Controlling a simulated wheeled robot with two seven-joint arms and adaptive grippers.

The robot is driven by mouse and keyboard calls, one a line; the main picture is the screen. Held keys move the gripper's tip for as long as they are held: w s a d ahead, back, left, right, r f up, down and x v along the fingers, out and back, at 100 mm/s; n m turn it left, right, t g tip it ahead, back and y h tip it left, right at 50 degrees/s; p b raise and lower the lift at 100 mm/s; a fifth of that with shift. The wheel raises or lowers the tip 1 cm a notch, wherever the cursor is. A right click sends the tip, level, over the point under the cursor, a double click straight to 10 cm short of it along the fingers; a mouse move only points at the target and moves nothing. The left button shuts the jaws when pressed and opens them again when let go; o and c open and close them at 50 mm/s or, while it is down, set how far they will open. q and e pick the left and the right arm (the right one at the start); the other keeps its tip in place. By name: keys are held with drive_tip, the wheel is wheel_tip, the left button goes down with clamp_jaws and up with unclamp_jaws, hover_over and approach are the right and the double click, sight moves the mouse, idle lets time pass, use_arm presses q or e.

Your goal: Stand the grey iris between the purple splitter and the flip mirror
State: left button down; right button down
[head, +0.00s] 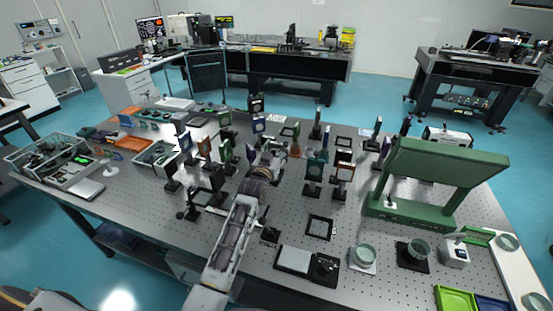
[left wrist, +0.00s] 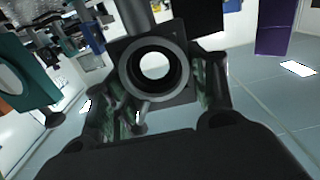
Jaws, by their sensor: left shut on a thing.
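My left gripper (head: 268,170) is over the middle of the table, among the upright optics. In the left wrist view its fingers (left wrist: 160,95) are shut on the grey iris (left wrist: 155,68), a dark ring with a bright round hole. The iris is largely hidden by the gripper in the head view. A purple plate (left wrist: 277,27) shows at the upper right of the left wrist view, apart from the iris. I cannot tell which optic is the flip mirror. My right gripper is out of view.
Several post-mounted optics (head: 316,165) crowd around my left gripper. A large green frame (head: 440,170) stands at the right. Black square outlines (head: 308,226) mark the perforated table (head: 215,245). A teal plate (left wrist: 18,70) is close at the left in the wrist view.

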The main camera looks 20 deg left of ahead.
use_arm(q)
drive_tip(key=shift+r, duration=0.2)
drive_tip(key=shift+f, duration=0.35)
wheel_tip(320, 180, down, 2)
drive_tip(key=shift+f, duration=0.7)
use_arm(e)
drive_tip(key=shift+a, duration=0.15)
use_arm(q)
drive_tip(key=c, duration=0.8)
unclamp_jaws()
drive_tip(key=shift+f, duration=0.1)
drive_tip(key=shift+o, duration=1.4)
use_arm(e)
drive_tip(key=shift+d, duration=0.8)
